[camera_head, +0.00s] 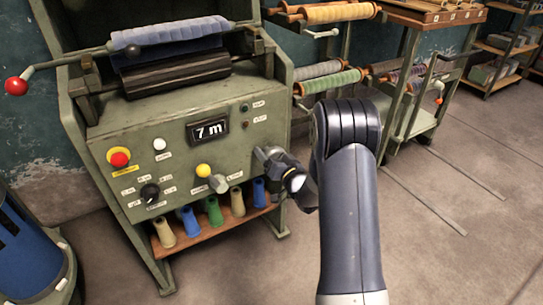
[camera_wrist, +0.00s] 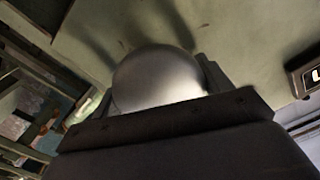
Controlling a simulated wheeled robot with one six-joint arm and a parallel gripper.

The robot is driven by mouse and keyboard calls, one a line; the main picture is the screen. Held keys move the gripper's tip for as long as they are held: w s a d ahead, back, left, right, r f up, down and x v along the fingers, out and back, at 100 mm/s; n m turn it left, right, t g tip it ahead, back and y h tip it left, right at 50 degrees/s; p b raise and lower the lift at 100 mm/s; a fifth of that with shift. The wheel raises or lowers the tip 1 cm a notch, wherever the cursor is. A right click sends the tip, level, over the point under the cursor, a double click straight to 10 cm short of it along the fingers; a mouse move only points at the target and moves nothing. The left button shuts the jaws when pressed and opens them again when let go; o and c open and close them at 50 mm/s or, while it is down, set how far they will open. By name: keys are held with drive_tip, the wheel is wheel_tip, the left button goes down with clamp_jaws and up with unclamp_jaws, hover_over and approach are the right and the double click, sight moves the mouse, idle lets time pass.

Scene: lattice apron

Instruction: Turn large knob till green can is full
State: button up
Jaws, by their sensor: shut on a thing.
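A pale, rounded metal knob (camera_wrist: 160,80) fills the middle of the wrist view, with a dark finger at each side. My gripper (camera_head: 266,157) is shut on it at the right part of the machine's green front panel; in the head view the gripper mostly hides this knob. Another grey knob (camera_head: 218,183) sticks out lower on the panel, left of my gripper. A green tapered container (camera_head: 214,211) stands on the wooden shelf below, among several similar ones in other colours. Its inside cannot be made out. The panel display (camera_head: 208,130) reads "7 m".
The panel also bears a red button (camera_head: 119,158), a white button (camera_head: 159,144), a black selector (camera_head: 150,192) and a yellow button (camera_head: 203,170). A blue roll (camera_head: 168,38) lies on top. A rack with rolls (camera_head: 333,82) stands behind right. The floor at right is clear.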

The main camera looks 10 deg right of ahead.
drive_tip(key=m, duration=0.4)
drive_tip(key=shift+m, duration=0.3)
drive_tip(key=m, duration=0.4)
drive_tip(key=shift+d+m+p, duration=0.1)
drive_tip(key=shift+m+p, duration=0.2)
drive_tip(key=shift+p, duration=0.1)
drive_tip(key=m+p, duration=0.1)
drive_tip(key=m, duration=0.3)
drive_tip(key=shift+f+m, duration=0.1)
drive_tip(key=shift+m, duration=0.2)
drive_tip(key=m+p, duration=0.1)
drive_tip(key=m, duration=0.3)
drive_tip(key=shift+f+m, duration=0.1)
drive_tip(key=shift+m, duration=0.6)
drive_tip(key=o, duration=1)
